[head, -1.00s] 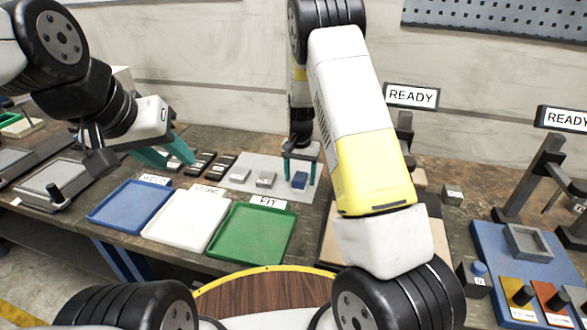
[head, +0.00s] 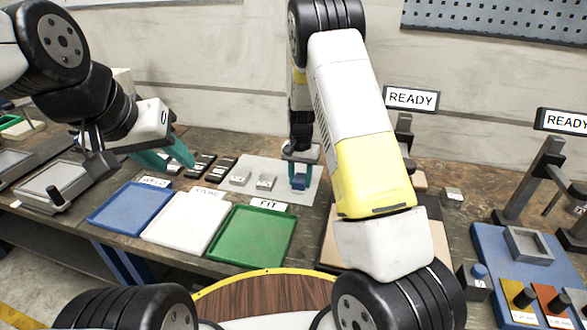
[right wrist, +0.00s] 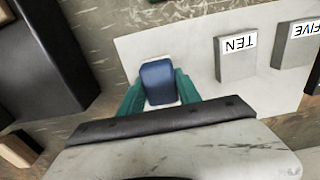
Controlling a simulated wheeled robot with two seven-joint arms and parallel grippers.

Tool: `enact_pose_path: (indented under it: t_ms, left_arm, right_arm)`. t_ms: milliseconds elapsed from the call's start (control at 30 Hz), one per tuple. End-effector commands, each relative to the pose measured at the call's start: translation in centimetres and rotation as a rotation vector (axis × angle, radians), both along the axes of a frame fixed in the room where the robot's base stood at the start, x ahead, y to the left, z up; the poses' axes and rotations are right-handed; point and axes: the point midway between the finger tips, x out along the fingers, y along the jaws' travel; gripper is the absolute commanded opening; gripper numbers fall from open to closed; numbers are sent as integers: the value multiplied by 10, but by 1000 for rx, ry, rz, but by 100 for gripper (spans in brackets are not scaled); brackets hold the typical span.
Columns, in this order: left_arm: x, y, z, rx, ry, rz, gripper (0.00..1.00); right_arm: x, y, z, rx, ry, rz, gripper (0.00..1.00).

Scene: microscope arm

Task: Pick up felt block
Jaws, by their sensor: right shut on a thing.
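The felt block (head: 299,182) is small and blue, with a pale edge showing below it. It is at the right part of a light grey mat (head: 240,190). My right gripper (head: 300,184) points down over it, its teal fingers shut on its two sides. The right wrist view shows the block (right wrist: 158,82) between the teal fingers (right wrist: 159,92). I cannot tell whether it still touches the mat. My left gripper (head: 172,160) is open and empty above the bench at the left.
Grey blocks labelled TEN (right wrist: 236,60) and FIVE (right wrist: 297,45) stand on the mat beside the felt block. Blue (head: 130,208), white (head: 185,222) and green (head: 250,236) trays lie in front. Several dark pieces (head: 203,165) lie left of the mat. A blue fixture (head: 500,262) stands right.

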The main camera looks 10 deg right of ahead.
Motion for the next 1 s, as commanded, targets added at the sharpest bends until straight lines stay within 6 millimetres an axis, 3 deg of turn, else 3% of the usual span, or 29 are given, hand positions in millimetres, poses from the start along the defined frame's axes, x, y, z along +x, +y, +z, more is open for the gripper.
enact_pose_path:
  t_ms: [233,700,1000]
  left_arm:
    - [0,0,0,0,0,0,36]
    - [0,0,0,0,0,0,36]
    - [0,0,0,0,0,0,36]
  right_arm:
    - [1,0,34,0,-4,0,0]
    - [-99,36,40,1,0,3,0]
    - [-139,50,44,0,0,2,0]
